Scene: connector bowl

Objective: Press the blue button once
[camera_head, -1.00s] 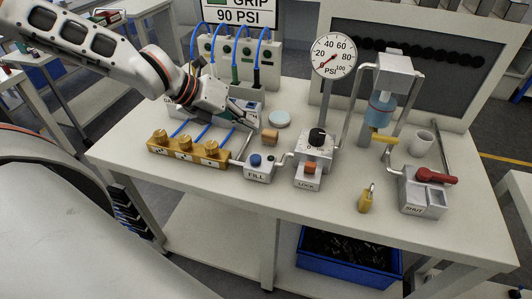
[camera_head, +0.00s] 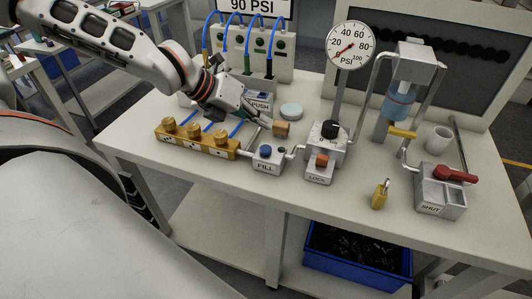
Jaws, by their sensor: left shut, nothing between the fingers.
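The blue button (camera_head: 265,150) sits on top of a small grey box labelled FILL (camera_head: 267,166), near the front middle of the table. It looks raised, and nothing touches it. My left gripper (camera_head: 264,121) reaches in from the left, with its fingers shut and empty. Its tips are above and behind the button in the picture, close to a small wooden block (camera_head: 282,129); I cannot tell whether they touch the block. My right gripper is out of view.
A brass valve manifold (camera_head: 196,147) with blue hoses stands left of the FILL box. A LOCK box with a black dial (camera_head: 329,130) stands to its right. A pressure gauge (camera_head: 350,45), a yellow padlock (camera_head: 380,195) and a red-handled SHUT box (camera_head: 440,198) are further right.

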